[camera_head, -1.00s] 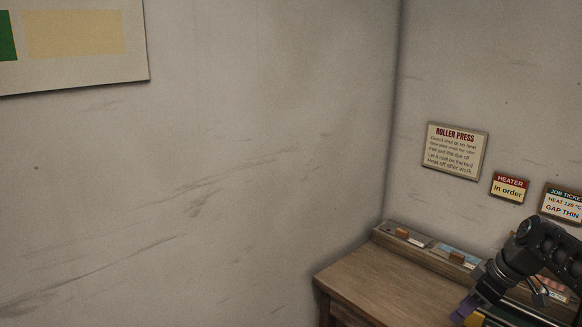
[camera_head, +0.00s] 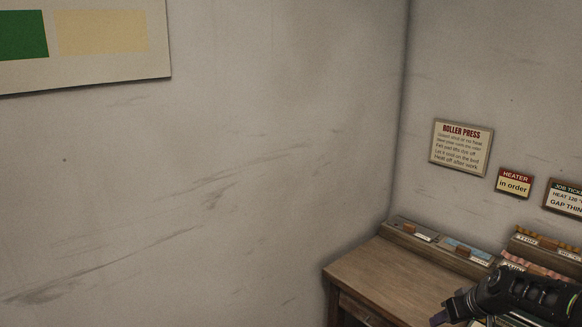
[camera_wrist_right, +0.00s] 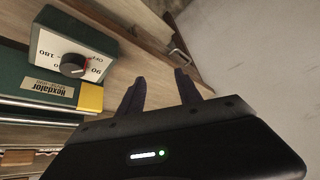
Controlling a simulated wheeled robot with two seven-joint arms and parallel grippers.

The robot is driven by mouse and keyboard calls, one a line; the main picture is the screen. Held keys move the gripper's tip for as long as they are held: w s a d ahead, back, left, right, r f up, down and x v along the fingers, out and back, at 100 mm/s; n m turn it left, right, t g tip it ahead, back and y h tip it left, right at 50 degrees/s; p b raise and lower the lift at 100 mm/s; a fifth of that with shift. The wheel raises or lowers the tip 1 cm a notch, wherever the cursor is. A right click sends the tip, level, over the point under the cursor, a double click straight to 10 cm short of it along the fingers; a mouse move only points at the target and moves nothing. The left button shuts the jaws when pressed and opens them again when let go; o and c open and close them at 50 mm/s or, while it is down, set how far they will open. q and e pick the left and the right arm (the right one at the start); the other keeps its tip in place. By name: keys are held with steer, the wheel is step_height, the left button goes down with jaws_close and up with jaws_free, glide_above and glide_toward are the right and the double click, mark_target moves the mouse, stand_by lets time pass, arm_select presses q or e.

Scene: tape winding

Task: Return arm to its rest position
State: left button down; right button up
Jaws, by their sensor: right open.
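My right arm comes in at the lower right of the head view, and its gripper (camera_head: 442,318) is low over the wooden bench, near the picture's bottom edge. In the right wrist view the same gripper (camera_wrist_right: 161,90) shows two dark purple fingers spread apart with nothing between them. They point toward the bench edge. My left gripper is in neither view.
The wooden bench (camera_head: 385,277) stands in the corner, with trays and racks (camera_head: 465,252) along its back. Wall signs (camera_head: 461,147) hang above.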

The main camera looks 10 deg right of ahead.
steer(key=s+a+f+m+g+y, duration=0.15)
steer(key=s+a+f, duration=0.25)
steer(key=a+f, duration=0.65)
steer(key=s+a+f+m, duration=0.3)
steer(key=s+a+f, duration=0.1)
steer(key=a+f, duration=0.65)
steer(key=s+a+f+n+g+y, duration=0.1)
steer(key=s+a+f, duration=0.3)
steer(key=s+a, duration=0.4)
steer(key=s+a+f+n+g+y, duration=0.1)
steer(key=s+a+f+g, duration=0.2)
steer(key=s+a, duration=0.6)
steer(key=s+f, duration=0.1)
steer(key=s, duration=0.5)
steer(key=shift+n, duration=0.35)
steer(key=shift+w, duration=0.1)
